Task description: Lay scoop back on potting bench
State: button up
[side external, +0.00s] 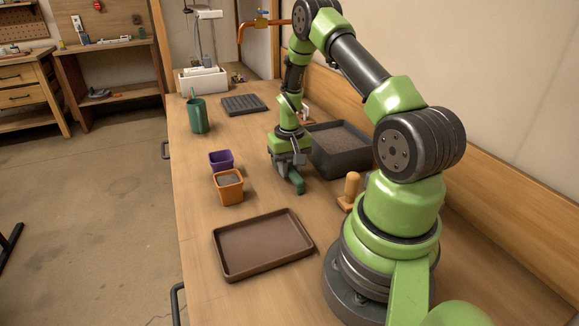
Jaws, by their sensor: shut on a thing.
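My gripper (289,168) is low over the middle of the wooden potting bench (195,215), pointing down. It is shut on the scoop (297,185), a small dark green piece showing below the fingers. The rest of the scoop is hidden by the gripper, and I cannot tell whether it touches the bench. The gripper is left of a dark grey tub of soil (345,165) and right of the purple and orange pots.
A purple pot (221,162) and an orange pot with soil (229,188) stand to the left. A brown tray (262,270) lies nearer. A wooden-handled tool (351,187) stands at right. A green jug (197,116) and dark cell tray (244,104) are farther back. Bench between pots and gripper is clear.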

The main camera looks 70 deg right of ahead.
jog(key=o, duration=0.9)
jog(key=shift+f, duration=0.1)
jog(key=w+a+r+n+t, duration=0.1)
jog(key=a+r, duration=0.2)
jog(key=r, duration=0.7)
jog(key=w+a+r+t, duration=0.1)
jog(key=a+r, duration=0.3)
jog(key=r, duration=0.7)
jog(key=s+a+r+n+t, duration=0.1)
jog(key=s+a+r, duration=0.2)
jog(key=a, duration=0.3)
jog(key=s+a+r+n+t+y, duration=0.1)
jog(key=s+a+r+t, duration=0.1)
jog(key=s+a, duration=0.3)
jog(key=s+a+r+n+t+y, duration=0.1)
jog(key=s+a+r+n+t, duration=0.1)
jog(key=s+a+r, duration=0.2)
jog(key=shift+s+a+r, duration=0.1)
jog(key=shift+s+a, duration=0.05)
jog(key=shift+a, duration=0.75)
jog(key=shift+s+a, duration=0.15)
jog(key=shift+a, duration=0.7)
